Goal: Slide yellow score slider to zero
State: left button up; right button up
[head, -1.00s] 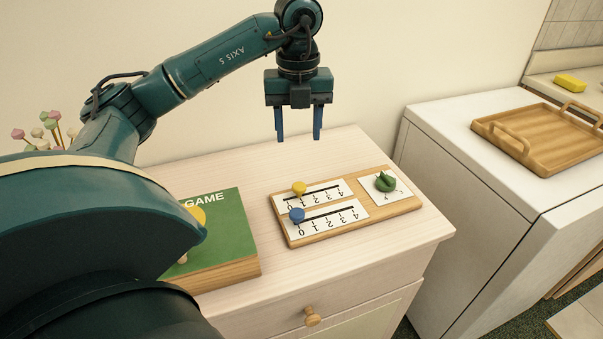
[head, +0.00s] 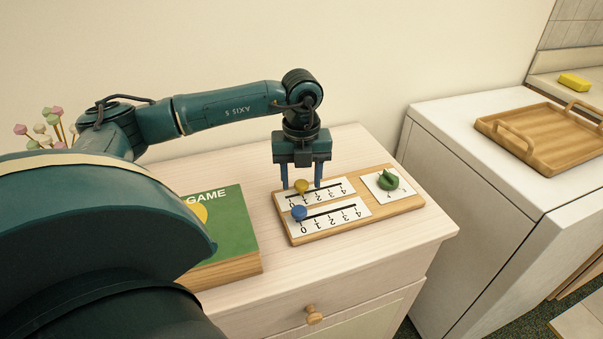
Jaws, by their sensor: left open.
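The wooden score board (head: 390,210) lies on the pale cabinet top. The yellow score slider (head: 301,186) is a round knob on the upper number strip, between the 0 end at left and the middle, near the 1. The blue slider (head: 299,212) is at the 0 end of the lower strip. A green knob (head: 388,180) is on a white card at the board's right. My left gripper (head: 301,184) points down with its fingers open, one on either side of the yellow slider. I cannot tell whether either finger touches it. My right gripper is not in view.
A green game box (head: 235,225) lies left of the board. A white appliance (head: 440,125) stands to the right with a wooden tray (head: 545,135) on it; a yellow sponge (head: 574,82) lies behind. The cabinet top (head: 350,147) is clear behind the board.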

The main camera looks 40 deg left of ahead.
pick_arm(q)
grip_shut()
dwell(0.4)
jog(key=shift+s+a, duration=0.45)
jog(key=shift+s, duration=0.35)
jog(key=shift+s+a, duration=0.4)
jog(key=shift+s, duration=0.35)
grip_release()
notch_tip(320, 180, up, 13)
jog(key=shift+p, duration=0.3)
